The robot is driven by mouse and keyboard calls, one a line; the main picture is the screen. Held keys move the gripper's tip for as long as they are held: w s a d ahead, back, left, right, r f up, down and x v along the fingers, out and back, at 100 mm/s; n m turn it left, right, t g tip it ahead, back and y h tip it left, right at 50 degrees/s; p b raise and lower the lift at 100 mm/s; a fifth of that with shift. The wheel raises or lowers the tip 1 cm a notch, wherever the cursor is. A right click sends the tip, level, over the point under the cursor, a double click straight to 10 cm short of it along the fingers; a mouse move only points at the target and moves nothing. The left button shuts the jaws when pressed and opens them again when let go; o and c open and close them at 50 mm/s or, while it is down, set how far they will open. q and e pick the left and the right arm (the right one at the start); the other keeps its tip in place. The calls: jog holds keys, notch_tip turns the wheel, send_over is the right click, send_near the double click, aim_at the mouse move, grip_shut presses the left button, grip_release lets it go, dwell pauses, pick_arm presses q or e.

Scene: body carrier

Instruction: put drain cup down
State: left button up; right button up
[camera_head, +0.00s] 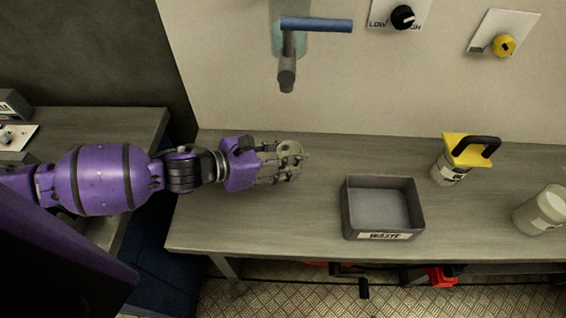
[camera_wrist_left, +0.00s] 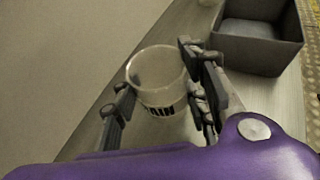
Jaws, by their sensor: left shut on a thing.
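The drain cup (camera_wrist_left: 158,76) is a clear round cup with a dark label, partly hidden, reading something like "AIN" in the left wrist view. My left gripper (camera_wrist_left: 160,92) is shut on it, with one finger on each side. The cup looks upright, its open rim facing the camera. In the head view my left gripper (camera_head: 290,160) is over the left part of the grey bench (camera_head: 240,225), and the cup is hard to make out among the fingers. I cannot tell whether its base touches the bench. My right gripper is not in view.
A grey open tray labelled WASTE (camera_head: 418,210) stands right of the gripper. A yellow-lidded container (camera_head: 450,172) and a pale jar (camera_head: 540,212) stand further right. A blue-handled tap (camera_head: 288,70) is on the wall above. Bare bench lies between gripper and tray.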

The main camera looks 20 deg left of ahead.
pick_arm(q)
jog(key=shift+w+a+f, duration=0.2)
jog(key=shift+a+f, duration=0.15)
jog(key=shift+f, duration=0.05)
jog(key=shift+a+f, duration=0.1)
jog(key=shift+f, duration=1.55)
jog(key=shift+f, duration=0.25)
jog(key=o, duration=1.2)
jog(key=shift+c, duration=0.2)
jog(key=shift+r, duration=0.15)
jog(key=shift+a+r, duration=0.1)
jog(key=shift+r, duration=0.1)
jog(key=v, duration=1.1)
jog(key=shift+s+a, duration=0.2)
jog(key=shift+s, duration=0.15)
